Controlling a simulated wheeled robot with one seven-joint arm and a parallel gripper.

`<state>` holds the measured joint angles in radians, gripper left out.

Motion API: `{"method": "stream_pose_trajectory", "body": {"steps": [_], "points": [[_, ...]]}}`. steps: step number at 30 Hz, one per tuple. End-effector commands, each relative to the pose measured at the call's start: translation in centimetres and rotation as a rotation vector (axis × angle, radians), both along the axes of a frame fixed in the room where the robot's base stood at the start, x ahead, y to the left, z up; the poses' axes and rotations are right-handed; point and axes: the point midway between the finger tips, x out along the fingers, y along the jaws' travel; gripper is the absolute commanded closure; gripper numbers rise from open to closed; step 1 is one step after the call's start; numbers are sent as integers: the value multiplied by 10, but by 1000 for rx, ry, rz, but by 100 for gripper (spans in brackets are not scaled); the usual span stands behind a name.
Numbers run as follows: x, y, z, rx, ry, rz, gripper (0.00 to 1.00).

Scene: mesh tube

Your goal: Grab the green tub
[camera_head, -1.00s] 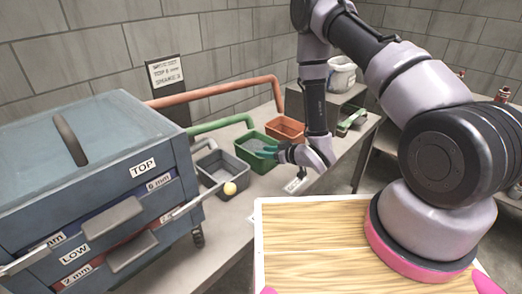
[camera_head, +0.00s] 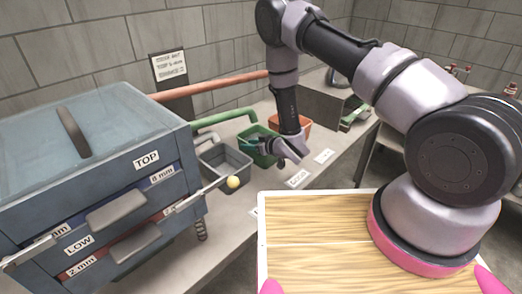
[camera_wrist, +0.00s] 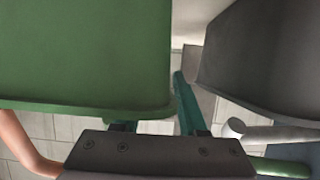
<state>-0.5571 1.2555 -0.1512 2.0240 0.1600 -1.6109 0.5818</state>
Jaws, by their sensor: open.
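The green tub (camera_head: 264,160) stands on the bench between a grey tub and an orange tub, partly hidden by my gripper in the head view. It fills the upper left of the wrist view (camera_wrist: 80,55). My gripper (camera_head: 250,146) is open at the tub's near side. In the wrist view, one teal finger of my gripper (camera_wrist: 155,115) shows in the gap between the green and grey tubs. The other finger is mostly hidden by the green tub, so I cannot tell whether it touches the tub.
The grey tub (camera_head: 226,170) is close on the left, the orange tub (camera_head: 298,125) behind on the right. A green pipe (camera_head: 222,118) and an orange pipe (camera_head: 215,85) run behind. A blue drawer cabinet (camera_head: 90,150) and a yellow ball (camera_head: 233,182) are at the left.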

Motion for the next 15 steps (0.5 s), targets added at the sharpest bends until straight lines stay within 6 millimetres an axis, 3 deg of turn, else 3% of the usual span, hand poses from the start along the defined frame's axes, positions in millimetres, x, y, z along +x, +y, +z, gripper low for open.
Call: {"method": "stream_pose_trajectory", "body": {"steps": [3,6,7,15], "points": [[0,0,0,0,0,0,59],[0,0,0,0,0,0,97],[0,0,0,0,0,0,100],[0,0,0,1,1,0,100]]}}
